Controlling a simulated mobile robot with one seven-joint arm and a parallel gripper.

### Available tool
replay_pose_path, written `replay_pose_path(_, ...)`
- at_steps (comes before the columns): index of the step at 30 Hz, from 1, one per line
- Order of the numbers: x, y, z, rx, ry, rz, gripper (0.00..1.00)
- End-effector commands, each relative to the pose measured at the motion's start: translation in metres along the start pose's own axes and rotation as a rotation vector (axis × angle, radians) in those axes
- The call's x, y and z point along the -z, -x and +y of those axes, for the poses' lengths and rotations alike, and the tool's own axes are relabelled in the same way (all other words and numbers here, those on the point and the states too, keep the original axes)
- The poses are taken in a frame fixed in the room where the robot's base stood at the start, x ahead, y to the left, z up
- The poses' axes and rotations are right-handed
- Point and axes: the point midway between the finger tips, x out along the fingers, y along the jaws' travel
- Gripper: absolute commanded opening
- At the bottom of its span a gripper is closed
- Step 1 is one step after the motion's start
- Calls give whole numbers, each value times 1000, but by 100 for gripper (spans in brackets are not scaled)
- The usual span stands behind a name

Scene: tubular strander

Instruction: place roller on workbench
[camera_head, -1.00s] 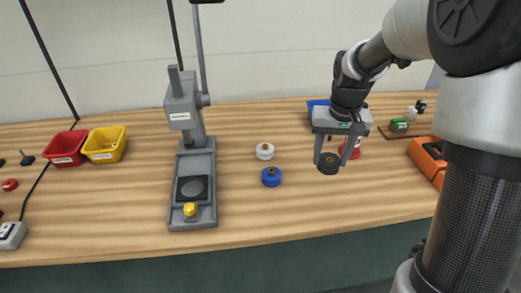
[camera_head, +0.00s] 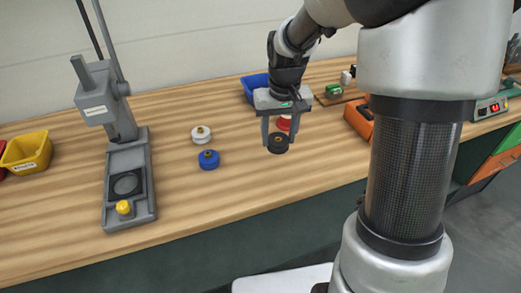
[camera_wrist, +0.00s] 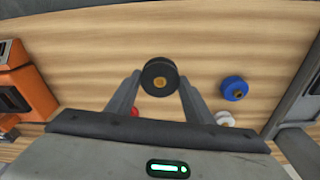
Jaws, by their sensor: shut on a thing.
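A black roller (camera_head: 278,145) with a brass-coloured centre is held between the fingertips of my gripper (camera_head: 279,138). In the wrist view the roller (camera_wrist: 160,80) sits between the two finger ends of my gripper (camera_wrist: 160,84), over the wood. The wooden workbench (camera_head: 230,205) lies below it; the bench also fills the background of the wrist view (camera_wrist: 100,30). Whether the roller touches the bench top or hangs just above it, I cannot tell.
A blue roller (camera_head: 208,159) and a white roller (camera_head: 200,135) stand left of my gripper. A red roller (camera_head: 284,123) is close behind it. A grey press (camera_head: 128,185), blue bin (camera_head: 255,86) and orange device (camera_head: 358,117) stand around. Bench front is clear.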

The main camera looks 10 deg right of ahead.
Motion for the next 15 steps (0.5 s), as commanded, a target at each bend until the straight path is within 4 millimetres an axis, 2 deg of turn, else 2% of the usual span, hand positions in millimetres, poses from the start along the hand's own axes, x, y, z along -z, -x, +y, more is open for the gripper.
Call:
replay_pose_path(3,-4,-25,0,0,1,-3,1)
replay_pose_path(6,-5,-37,0,0,1,-1,1)
replay_pose_path(11,-6,-47,0,-1,1,0,1)
replay_pose_path(15,-8,-65,0,0,0,-3,1)
